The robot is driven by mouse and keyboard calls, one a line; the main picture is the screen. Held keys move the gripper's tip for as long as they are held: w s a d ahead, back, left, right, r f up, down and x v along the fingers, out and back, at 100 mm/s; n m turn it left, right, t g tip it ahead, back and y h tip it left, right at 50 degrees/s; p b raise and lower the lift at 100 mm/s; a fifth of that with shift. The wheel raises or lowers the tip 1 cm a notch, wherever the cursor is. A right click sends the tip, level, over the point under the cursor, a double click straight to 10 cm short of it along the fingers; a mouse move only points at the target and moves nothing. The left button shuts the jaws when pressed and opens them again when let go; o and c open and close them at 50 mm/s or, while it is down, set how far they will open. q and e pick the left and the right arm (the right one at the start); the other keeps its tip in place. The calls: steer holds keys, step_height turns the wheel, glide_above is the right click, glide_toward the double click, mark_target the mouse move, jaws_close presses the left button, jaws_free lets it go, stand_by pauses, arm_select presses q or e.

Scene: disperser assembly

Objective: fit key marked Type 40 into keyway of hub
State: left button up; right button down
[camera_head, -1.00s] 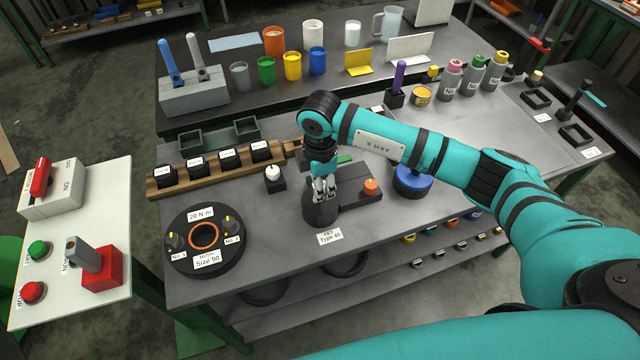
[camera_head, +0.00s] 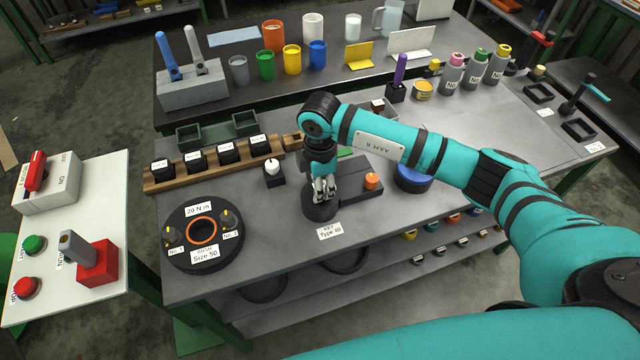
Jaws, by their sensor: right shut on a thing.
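A small white label reading "KEY Type 40" (camera_head: 330,232) lies on the grey workbench in front of a dark round hub (camera_head: 321,208). My right gripper (camera_head: 325,194) points straight down at the top of this hub. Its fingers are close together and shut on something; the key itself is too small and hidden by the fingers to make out. I cannot tell whether the key touches the hub or sits in the keyway, which is also hidden. My left gripper is not in view.
A dark block with an orange knob (camera_head: 371,181) stands right beside the hub. A black disc with an orange ring (camera_head: 202,231) lies to the left. A wooden rack of black blocks (camera_head: 216,165), a white-topped piece (camera_head: 273,168) and a blue round part (camera_head: 413,178) are close by.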

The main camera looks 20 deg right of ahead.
steer(key=shift+f, duration=0.35)
steer(key=c, duration=1)
jaws_free()
steer(key=shift+r, duration=0.1)
step_height(320, 180, up, 12)
